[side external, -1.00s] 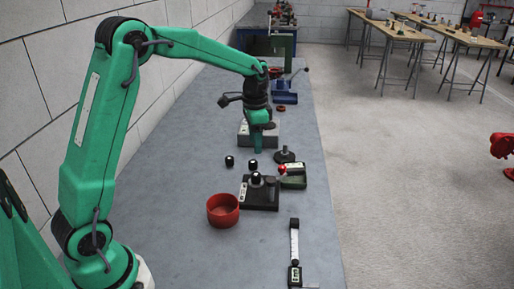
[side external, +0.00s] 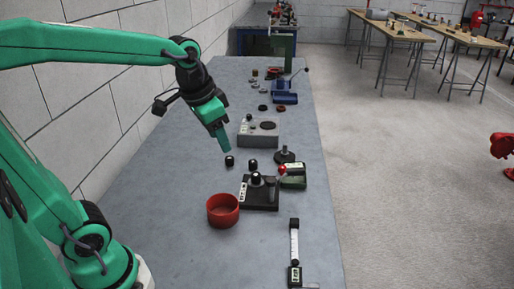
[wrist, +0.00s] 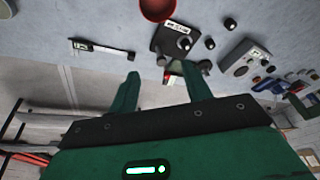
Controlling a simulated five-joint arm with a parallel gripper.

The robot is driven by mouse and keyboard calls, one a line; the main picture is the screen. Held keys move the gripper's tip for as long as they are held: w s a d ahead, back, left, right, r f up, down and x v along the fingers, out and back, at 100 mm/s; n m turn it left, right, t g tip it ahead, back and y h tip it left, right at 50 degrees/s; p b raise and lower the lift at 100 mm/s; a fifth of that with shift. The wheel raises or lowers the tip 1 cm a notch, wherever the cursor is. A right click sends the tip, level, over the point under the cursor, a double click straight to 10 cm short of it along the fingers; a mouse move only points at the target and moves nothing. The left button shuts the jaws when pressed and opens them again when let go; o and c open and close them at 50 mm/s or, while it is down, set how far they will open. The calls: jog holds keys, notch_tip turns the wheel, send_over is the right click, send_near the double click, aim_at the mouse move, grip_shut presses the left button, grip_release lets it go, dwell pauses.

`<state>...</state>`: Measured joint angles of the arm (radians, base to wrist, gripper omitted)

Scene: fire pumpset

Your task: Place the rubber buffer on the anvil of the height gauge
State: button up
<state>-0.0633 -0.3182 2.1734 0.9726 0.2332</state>
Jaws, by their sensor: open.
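Two small black rubber buffers stand upright on the bench, one at the left (side external: 229,161) and one at the right (side external: 253,166). The black-based instrument with a pale label, seemingly the height gauge (side external: 262,197), stands just in front of them. A black rounded piece (side external: 256,178) sits on its top; I cannot tell whether it is a buffer or part of the gauge. The wrist view also shows the gauge (wrist: 166,45) and both buffers. My gripper (side external: 224,146) is open and empty, above the bench, behind and left of the left buffer.
A red bowl (side external: 223,210) is left of the gauge. A grey box (side external: 258,139) is behind. A digital caliper (side external: 294,250) lies near the front. The left bench side is clear.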

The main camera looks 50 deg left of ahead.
jog(key=s+d+f+n+t, duration=0.1)
jog(key=s+d+n+t, duration=0.1)
jog(key=s, duration=0.7)
jog(key=shift+s+f, duration=0.15)
jog(key=shift+f, duration=0.05)
